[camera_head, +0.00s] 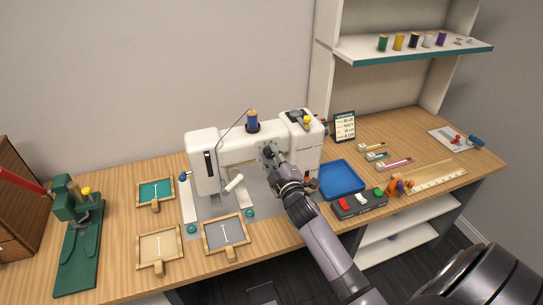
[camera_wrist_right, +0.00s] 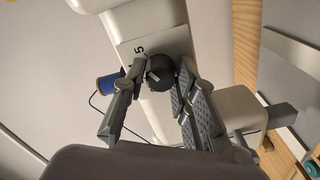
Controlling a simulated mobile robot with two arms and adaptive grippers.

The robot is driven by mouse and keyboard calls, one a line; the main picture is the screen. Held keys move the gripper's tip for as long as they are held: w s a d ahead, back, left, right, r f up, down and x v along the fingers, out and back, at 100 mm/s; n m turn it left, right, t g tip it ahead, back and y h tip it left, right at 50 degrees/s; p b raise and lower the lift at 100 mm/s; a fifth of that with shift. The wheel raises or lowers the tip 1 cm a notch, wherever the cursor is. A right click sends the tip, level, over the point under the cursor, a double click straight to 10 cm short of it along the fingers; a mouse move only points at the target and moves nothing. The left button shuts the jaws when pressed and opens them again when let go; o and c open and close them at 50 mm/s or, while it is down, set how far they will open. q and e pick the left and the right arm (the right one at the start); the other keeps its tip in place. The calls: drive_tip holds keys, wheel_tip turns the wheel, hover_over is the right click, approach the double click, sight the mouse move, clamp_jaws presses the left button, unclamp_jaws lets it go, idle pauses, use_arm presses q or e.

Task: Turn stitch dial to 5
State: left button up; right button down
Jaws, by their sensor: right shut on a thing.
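The white sewing machine (camera_head: 205,147) stands on the wooden table. Its dark round stitch dial (camera_wrist_right: 160,72) is on a pale plate on the machine's front. A digit 5 is printed on the plate, and a small light mark shows on the dial's face. My right gripper (camera_head: 268,154) is at the machine's front and hides most of the dial in the head view. In the right wrist view the fingers of my right gripper (camera_wrist_right: 156,84) are on either side of the dial, shut on it. Whether the mark lines up with the 5 is hard to tell. My left gripper is not in view.
A blue spool (camera_head: 252,120) tops the machine. A blue tray (camera_head: 341,178) and a dark box with coloured buttons (camera_head: 358,203) lie to its right. Framed pieces (camera_head: 225,233) lie in front. A green press (camera_head: 78,240) stands at the left, and a shelf (camera_head: 400,50) at back right.

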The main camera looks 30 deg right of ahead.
drive_tip(key=shift+f, duration=0.1)
idle(0.4)
drive_tip(key=c, duration=1.3)
unclamp_jaws()
drive_tip(key=v, duration=1.2)
